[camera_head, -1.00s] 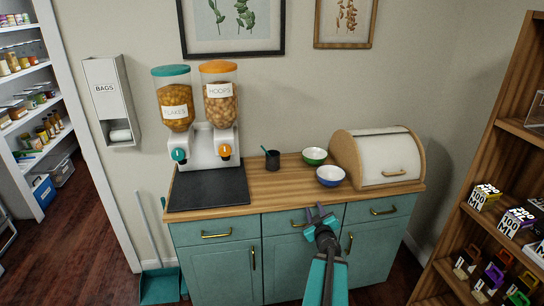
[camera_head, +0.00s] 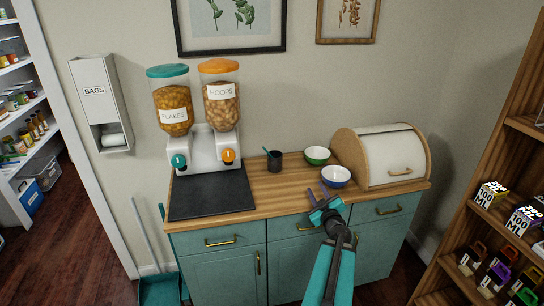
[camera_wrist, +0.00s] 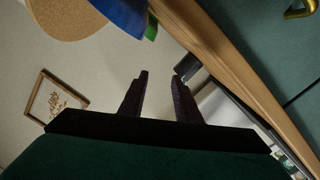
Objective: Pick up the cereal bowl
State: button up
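Two bowls stand upright on the wooden counter: a green one with a white inside (camera_head: 317,156) and, nearer the front edge, a blue one with a white inside (camera_head: 335,178). I cannot tell which of them is the cereal bowl. My gripper (camera_head: 318,192) is open and empty, at the counter's front edge, just left of and in front of the blue bowl, apart from it. In the wrist view, my gripper (camera_wrist: 161,76) has its two dark fingers apart. The blue bowl (camera_wrist: 124,14) is partly cut off at the top, with a sliver of the green bowl (camera_wrist: 152,28) beside it.
A bread box (camera_head: 382,157) stands right of the bowls. A dark cup (camera_head: 274,161) stands left of them, then the cereal dispensers (camera_head: 203,145) behind a black mat (camera_head: 210,193). A wooden shelf (camera_head: 462,210) with boxes rises at right.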

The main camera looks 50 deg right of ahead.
aim_at(317, 155)
jog(key=i, duration=0.85)
jog(key=u, duration=0.05)
